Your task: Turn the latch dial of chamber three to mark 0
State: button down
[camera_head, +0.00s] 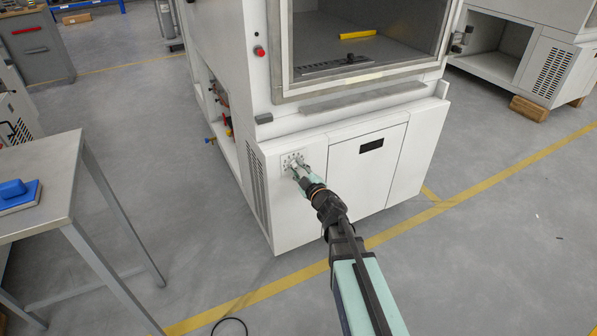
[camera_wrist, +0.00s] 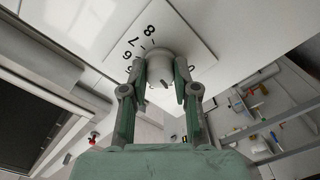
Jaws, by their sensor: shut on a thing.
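The latch dial is a pale round knob (camera_wrist: 160,65) on a square white scale plate (camera_wrist: 190,30) with black numbers. In the wrist view 8, 7 and 6 are legible; other figures are partly hidden by my fingers. In the head view the plate (camera_head: 287,158) sits at the upper left of the white chamber's lower front (camera_head: 285,210). My gripper (camera_wrist: 160,80) has one finger on each side of the knob and is shut on it; it also shows in the head view (camera_head: 298,170). I cannot tell which mark the dial points to.
A metal table (camera_head: 50,165) with a blue-handled block (camera_head: 18,192) stands at the left. The chamber window (camera_head: 365,45) is above, beside a red button (camera_head: 259,52). Fittings (camera_head: 227,125) show on the chamber's left side. The floor at the right is open.

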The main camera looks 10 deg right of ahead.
jog(key=n+b, duration=0.2)
jog(key=n, duration=0.3)
jog(key=shift+n, duration=0.3)
jog(key=shift+w+n+b, duration=0.1)
jog(key=shift+n+b, duration=0.65)
jog(key=shift+n, duration=0.85)
jog(key=c, duration=0.9)
grip_release()
jog(key=shift+o, duration=0.2)
jog(key=v, duration=0.7)
jog(key=shift+s, duration=0.25)
